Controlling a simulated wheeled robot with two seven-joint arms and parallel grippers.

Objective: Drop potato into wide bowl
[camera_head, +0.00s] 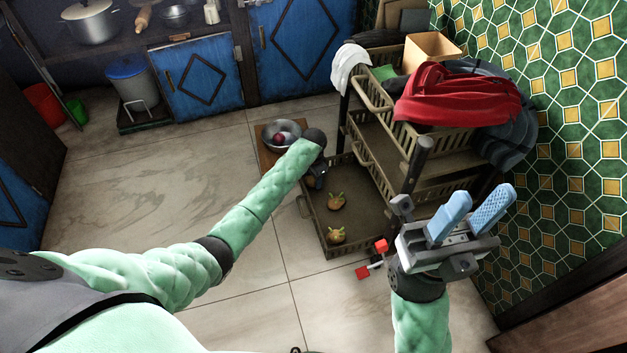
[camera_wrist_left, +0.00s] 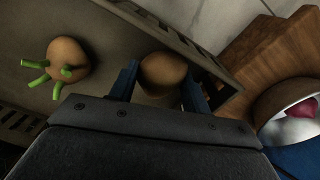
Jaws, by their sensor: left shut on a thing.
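My left gripper (camera_wrist_left: 160,88) is shut on a brown potato (camera_wrist_left: 163,70), which sits between its blue fingers in the left wrist view. In the head view this gripper (camera_head: 318,178) is over the bottom basket's far left corner, and the held potato is hidden. The wide metal bowl (camera_head: 281,134) stands just left of it and shows at the right edge of the left wrist view (camera_wrist_left: 278,98). A dark red item (camera_head: 279,139) lies in the bowl. My right gripper (camera_head: 470,214) is raised near the cart, its blue fingers apart and empty.
The bowl rests on a wooden surface (camera_head: 266,158). Upper cart baskets hold a red cloth (camera_head: 455,95) and stand right of my left gripper.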

